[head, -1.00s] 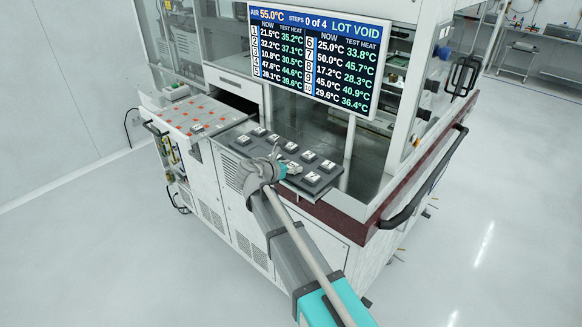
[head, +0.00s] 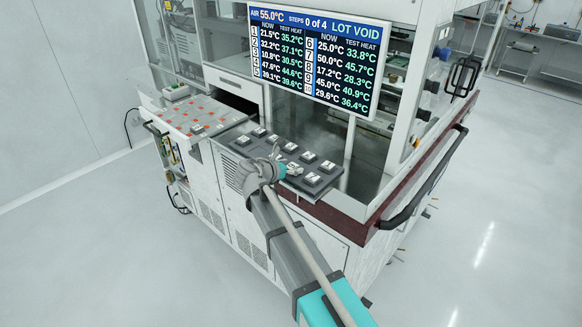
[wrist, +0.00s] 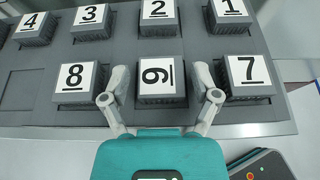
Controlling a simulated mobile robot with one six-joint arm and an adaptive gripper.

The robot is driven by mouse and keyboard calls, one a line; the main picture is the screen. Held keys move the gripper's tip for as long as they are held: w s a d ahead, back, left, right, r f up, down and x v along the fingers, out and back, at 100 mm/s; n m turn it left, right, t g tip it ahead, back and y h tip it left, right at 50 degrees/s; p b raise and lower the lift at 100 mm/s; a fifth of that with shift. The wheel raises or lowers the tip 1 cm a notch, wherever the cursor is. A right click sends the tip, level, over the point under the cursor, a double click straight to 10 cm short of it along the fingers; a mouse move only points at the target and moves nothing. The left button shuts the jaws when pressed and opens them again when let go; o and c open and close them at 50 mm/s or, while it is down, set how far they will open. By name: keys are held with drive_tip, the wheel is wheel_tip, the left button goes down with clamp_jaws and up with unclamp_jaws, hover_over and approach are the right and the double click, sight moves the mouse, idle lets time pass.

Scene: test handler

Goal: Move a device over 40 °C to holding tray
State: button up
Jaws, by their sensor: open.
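Several grey devices with numbered white labels sit on a dark tray (head: 325,189). In the wrist view, devices 4, 3, 2 and 1 (wrist: 230,20) form the far row. Device 8 (wrist: 80,80), a sideways-labelled device (wrist: 160,93) and device 7 (wrist: 247,80) form the near row. I cannot tell whether the sideways label reads 6 or 9. My gripper (wrist: 162,80) is open, its fingers either side of that device; contact is unclear. It also shows in the head view (head: 275,155). The screen (head: 318,62) lists 4 at 47.6, 7 at 50.0, 9 at 45.0 and 6 at 25.0 °C now.
Devices 8 and 7 stand close beside my fingers. A dark red ledge (head: 335,215) and a black handle (head: 425,185) lie to the right.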

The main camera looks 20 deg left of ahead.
drive_tip(key=shift+r+p, duration=0.85)
drive_tip(key=shift+r, duration=0.05)
drive_tip(key=o, duration=0.3)
idle(0.5)
